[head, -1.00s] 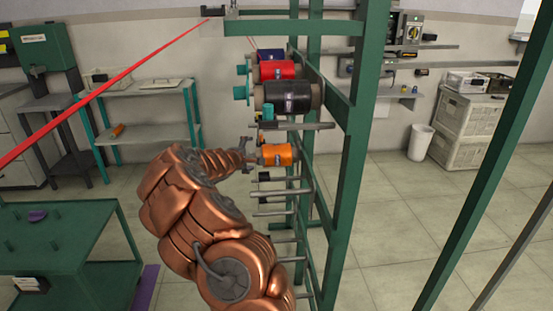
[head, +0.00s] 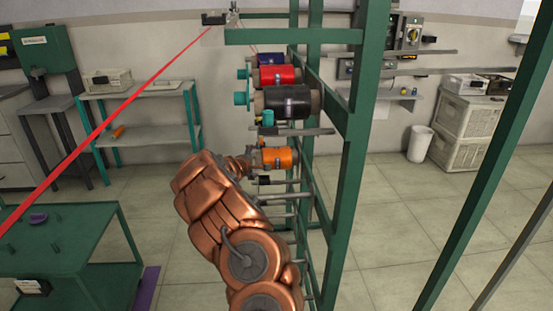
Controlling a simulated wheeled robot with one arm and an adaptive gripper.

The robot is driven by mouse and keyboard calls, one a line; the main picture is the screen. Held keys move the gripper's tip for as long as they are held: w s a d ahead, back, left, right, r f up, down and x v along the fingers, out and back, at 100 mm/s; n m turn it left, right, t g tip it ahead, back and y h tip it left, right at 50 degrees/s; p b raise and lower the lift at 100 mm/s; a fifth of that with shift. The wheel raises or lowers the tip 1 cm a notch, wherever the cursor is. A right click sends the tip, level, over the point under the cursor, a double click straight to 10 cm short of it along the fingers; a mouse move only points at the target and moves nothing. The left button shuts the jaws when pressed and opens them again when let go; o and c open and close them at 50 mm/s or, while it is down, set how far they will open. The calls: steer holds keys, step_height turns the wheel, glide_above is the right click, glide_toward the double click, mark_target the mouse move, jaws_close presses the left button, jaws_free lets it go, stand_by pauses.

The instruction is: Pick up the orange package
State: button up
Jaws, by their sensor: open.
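The orange package (head: 278,158) is a spool-like cylinder on the green rack, below the larger black package (head: 290,104). My gripper (head: 250,162) is at the left end of the orange package, at the tip of my copper-coloured arm. The gripper is open. Its fingers are small and partly hidden by my wrist, so I cannot tell whether they touch the package.
Red (head: 278,76) and dark blue packages sit above the black one on the rack. Bare pegs (head: 285,195) stick out below. A green cart (head: 60,245) stands at left. A red band crosses the upper left.

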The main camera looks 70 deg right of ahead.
mark_target(257, 160)
steer(key=shift+p+x, duration=0.7)
steer(key=shift+x, duration=0.7)
steer(key=shift+d+f, duration=0.3)
steer(key=shift+d, duration=0.25)
steer(key=c, duration=1.5)
steer(key=shift+r, duration=0.1)
